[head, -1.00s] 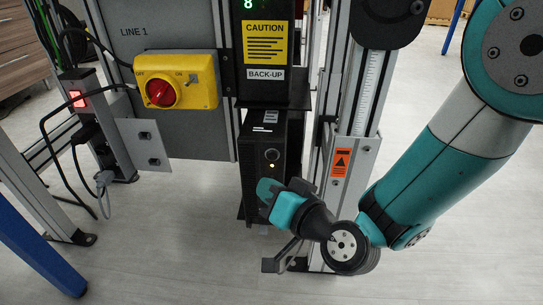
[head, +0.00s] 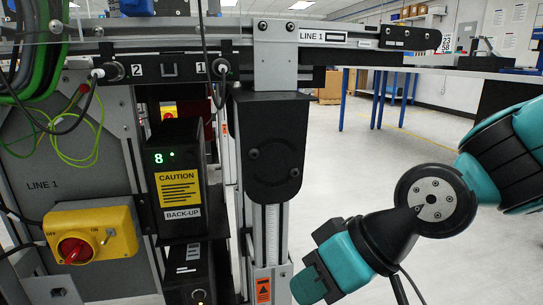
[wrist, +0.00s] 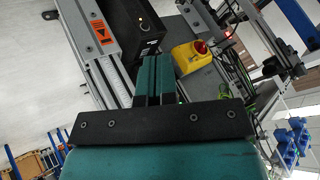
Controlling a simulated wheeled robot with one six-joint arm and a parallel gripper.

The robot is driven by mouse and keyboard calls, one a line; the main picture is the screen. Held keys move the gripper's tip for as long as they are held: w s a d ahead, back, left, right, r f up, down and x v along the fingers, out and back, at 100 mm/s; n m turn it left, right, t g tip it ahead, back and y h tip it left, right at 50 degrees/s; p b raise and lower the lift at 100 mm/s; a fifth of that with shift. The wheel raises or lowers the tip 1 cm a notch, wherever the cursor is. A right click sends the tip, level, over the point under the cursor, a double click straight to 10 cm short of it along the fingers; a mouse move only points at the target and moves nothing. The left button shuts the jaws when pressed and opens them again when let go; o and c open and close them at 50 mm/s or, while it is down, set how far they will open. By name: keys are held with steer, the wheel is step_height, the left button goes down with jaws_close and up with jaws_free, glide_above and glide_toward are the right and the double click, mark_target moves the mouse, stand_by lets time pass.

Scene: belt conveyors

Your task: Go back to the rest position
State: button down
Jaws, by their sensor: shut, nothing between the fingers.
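My gripper (head: 306,287) hangs at the lower middle of the head view, to the right of the lift column with the orange warning label. In the wrist view its two teal fingers (wrist: 156,78) lie together, shut and empty. My teal and black arm reaches in from the right. In the wrist view the fingers are seen against the black unit and the column, and I cannot tell the distance between them.
The black back-up unit (head: 178,180) stands left of the column (head: 268,245). A yellow box with a red rotary switch (head: 90,238) is at lower left. The conveyor rail (head: 340,40) crosses above. Open floor (head: 355,185) lies to the right.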

steer(key=s+d+r+m+g+h+p, duration=0.1)
steer(key=s+d+r+h+p, duration=0.1)
steer(key=s+d+r, duration=0.25)
steer(key=s+d+r+g+h+p, duration=0.1)
steer(key=s+d+r+h+p, duration=0.15)
steer(key=d, duration=0.35)
step_height(320, 180, up, 37)
steer(key=p, duration=3.6)
steer(key=shift+a+f+y, duration=0.15)
steer(key=shift+f+y, duration=0.05)
steer(key=shift+y, duration=0.25)
